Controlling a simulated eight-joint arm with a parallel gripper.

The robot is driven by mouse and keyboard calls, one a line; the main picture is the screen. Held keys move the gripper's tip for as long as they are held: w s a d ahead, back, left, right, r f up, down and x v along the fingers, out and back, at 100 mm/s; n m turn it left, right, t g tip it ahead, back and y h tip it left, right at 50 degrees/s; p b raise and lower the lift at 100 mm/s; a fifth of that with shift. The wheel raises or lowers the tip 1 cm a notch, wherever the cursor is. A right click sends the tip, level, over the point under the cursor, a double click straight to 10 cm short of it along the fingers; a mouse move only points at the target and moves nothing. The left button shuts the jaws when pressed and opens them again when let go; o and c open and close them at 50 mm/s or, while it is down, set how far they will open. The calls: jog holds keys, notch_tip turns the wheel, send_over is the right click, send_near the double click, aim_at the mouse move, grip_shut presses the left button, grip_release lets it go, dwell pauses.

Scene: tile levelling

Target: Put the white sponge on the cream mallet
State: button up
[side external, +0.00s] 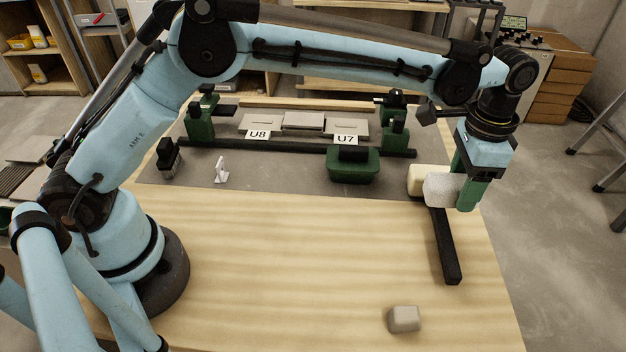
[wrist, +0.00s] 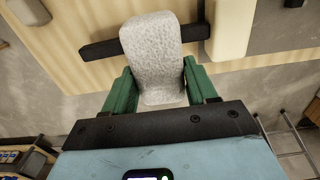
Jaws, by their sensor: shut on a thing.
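The white sponge (side external: 440,190) is a speckled block between the green fingers of my gripper (side external: 466,188). In the wrist view the sponge (wrist: 151,45) is gripped at its near end by both fingers (wrist: 159,88). The cream mallet has a cream head (side external: 415,177) and a black handle (side external: 446,250) lying on the bench. In the wrist view the sponge covers part of the handle, and the mallet head (wrist: 230,28) shows to its right. The sponge hides part of the head in the side view. I cannot tell whether sponge and mallet touch.
A grey-beige block (side external: 404,319) lies near the bench's front edge. A green tub (side external: 353,166), a small white clip (side external: 221,170) and a dark brush (side external: 168,158) stand on the grey area. Tiles marked U8 and U7 lie behind a black rail (side external: 290,147). The bench's middle front is clear.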

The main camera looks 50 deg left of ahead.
jog(key=shift+f, duration=1.85)
jog(key=shift+f, duration=0.15)
jog(key=o, duration=1)
